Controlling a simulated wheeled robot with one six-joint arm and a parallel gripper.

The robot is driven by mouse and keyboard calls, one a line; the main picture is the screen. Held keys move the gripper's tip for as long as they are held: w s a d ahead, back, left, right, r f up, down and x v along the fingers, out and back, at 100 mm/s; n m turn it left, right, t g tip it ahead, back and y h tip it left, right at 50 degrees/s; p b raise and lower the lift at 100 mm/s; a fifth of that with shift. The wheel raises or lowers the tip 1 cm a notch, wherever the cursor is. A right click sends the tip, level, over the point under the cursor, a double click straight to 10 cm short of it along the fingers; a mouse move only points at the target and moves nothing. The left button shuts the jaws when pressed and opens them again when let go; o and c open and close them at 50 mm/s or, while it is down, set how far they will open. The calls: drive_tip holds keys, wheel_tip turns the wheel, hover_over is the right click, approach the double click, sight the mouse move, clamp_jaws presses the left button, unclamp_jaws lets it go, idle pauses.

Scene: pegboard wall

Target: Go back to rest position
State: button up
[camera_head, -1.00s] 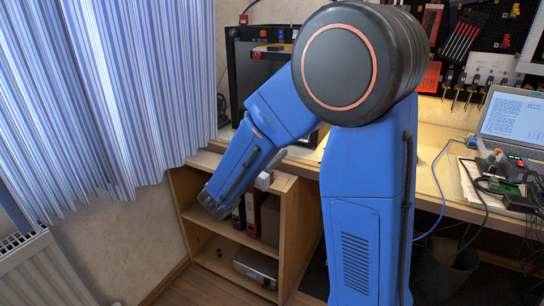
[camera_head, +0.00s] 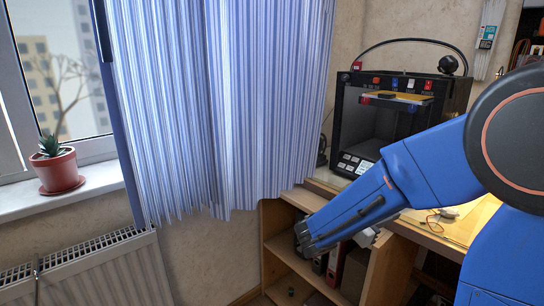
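My blue arm reaches in from the right edge of the head view, bent at a large dark round joint. Its forearm slopes down to the left. The arm's dark end, where my gripper is, hangs in front of the wooden shelf unit (camera_head: 272,240). The fingers cannot be made out, so I cannot tell whether the gripper is open or shut, or whether it holds anything.
A black 3D printer (camera_head: 345,120) stands on the desk (camera_head: 465,225) behind the arm. Binders (camera_head: 337,262) stand in the shelf unit. A striped curtain (camera_head: 225,110), a radiator (camera_head: 100,275) and a potted plant (camera_head: 56,165) on the windowsill (camera_head: 90,190) are at left.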

drive_tip(key=s+d+f+m+g+y, duration=0.2)
drive_tip(key=s+m, duration=0.2)
drive_tip(key=s, duration=0.2)
drive_tip(key=s+d+f+m+g+y, duration=0.1)
drive_tip(key=s+m+g+y, duration=0.15)
drive_tip(key=s, duration=0.35)
drive_tip(key=s+d+f+m+g+y, duration=0.2)
drive_tip(key=s+m, duration=0.3)
drive_tip(key=s, duration=0.1)
drive_tip(key=s+a+m+t+y, duration=0.4)
drive_tip(key=s+a+m+y, duration=0.4)
drive_tip(key=a, duration=0.4)
drive_tip(key=shift+s+a+r+m+y, duration=0.25)
drive_tip(key=shift+r+m+y, duration=0.15)
drive_tip(key=shift+m+y, duration=0.3)
drive_tip(key=shift+c, duration=0.4)
